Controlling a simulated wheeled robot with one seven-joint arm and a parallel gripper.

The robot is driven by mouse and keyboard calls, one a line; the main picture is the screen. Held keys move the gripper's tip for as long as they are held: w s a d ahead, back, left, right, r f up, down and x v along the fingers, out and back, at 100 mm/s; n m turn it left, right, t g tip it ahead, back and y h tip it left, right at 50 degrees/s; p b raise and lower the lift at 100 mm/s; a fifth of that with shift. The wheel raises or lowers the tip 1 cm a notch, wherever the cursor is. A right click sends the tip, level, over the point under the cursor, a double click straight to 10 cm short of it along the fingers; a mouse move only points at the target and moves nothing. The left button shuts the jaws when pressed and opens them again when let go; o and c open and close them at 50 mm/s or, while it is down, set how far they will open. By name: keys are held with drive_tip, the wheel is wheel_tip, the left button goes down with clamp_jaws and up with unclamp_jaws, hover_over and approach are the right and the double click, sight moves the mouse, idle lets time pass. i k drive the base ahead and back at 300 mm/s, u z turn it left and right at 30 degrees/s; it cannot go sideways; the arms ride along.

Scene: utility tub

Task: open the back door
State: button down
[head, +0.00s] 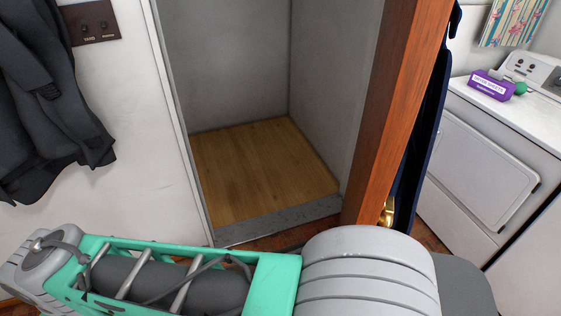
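A reddish-brown wooden door or post (400,100) stands nearly edge-on right of centre in the head view, and I cannot tell which of the two it is. A brass knob or handle (388,211) shows low on its right side, partly hidden. My teal and grey arm crosses the bottom of the view, in front of the wooden edge and the opening. My gripper does not show, so whether it is open or shut is hidden.
A grey-walled recess with a wooden floor (260,165) lies open and empty behind a low grey sill (280,219). Dark clothes (50,100) hang at left. A dark blue hanging item (430,130) and white appliances (480,170) with a purple box (491,85) are at right.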

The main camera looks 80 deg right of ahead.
sight(411, 35)
drive_tip(key=z, duration=0.15)
drive_tip(key=i, duration=0.65)
drive_tip(key=z, duration=2.15)
